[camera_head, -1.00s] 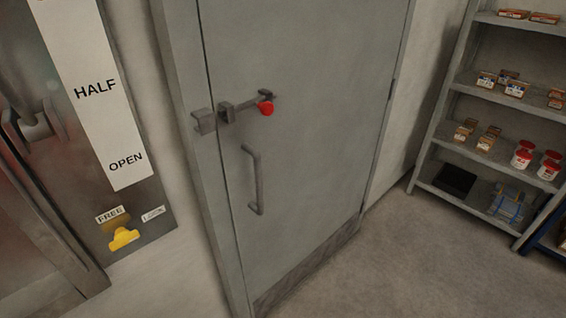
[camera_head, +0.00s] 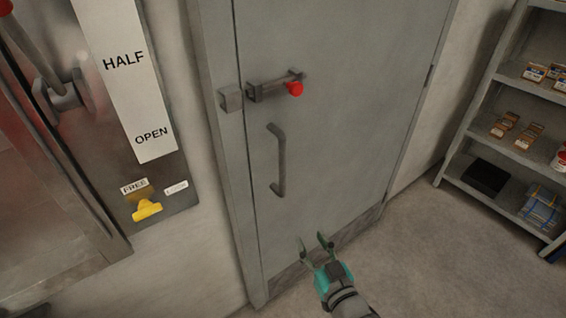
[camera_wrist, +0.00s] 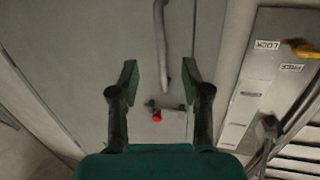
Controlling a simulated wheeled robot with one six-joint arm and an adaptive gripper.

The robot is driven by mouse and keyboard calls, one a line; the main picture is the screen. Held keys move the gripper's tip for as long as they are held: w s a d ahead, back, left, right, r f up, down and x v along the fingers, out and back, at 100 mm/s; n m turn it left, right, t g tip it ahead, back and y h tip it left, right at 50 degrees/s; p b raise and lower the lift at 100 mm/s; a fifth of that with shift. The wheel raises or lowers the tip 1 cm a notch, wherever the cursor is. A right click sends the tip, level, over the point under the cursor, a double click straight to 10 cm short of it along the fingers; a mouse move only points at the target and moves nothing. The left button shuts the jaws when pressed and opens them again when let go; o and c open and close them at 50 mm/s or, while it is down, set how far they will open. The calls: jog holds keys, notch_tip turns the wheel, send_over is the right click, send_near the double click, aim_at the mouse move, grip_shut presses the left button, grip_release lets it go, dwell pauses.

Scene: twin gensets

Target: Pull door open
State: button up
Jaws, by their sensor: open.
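The grey door (camera_head: 340,110) stands in its frame in the head view and looks shut. A vertical grey pull handle (camera_head: 279,160) is on its left side. Above it is a bolt latch with a red knob (camera_head: 294,88); the bolt appears drawn back from the keeper block (camera_head: 230,98). My gripper (camera_head: 316,243) is open and empty, below and in front of the handle. In the wrist view the handle (camera_wrist: 161,45) lies ahead, in line with the gap between my open fingers (camera_wrist: 158,75), apart from them. The red knob (camera_wrist: 157,117) also shows there.
Left of the door is a metal panel with a HALF/OPEN label strip (camera_head: 122,75), a lever and a yellow knob (camera_head: 146,210). A shelf (camera_head: 505,165) with boxes and jars stands at the right. The floor (camera_head: 430,250) before the door is clear.

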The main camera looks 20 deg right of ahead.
jog(key=n+y, duration=0.1)
jog(key=y, duration=0.1)
send_near(284, 166)
jog(key=shift+t, duration=0.3)
jog(key=w, duration=0.3)
jog(key=w+a, duration=0.1)
jog(key=w, duration=0.7)
jog(key=shift+a+f, duration=0.2)
jog(key=shift+a, duration=0.15)
grip_shut()
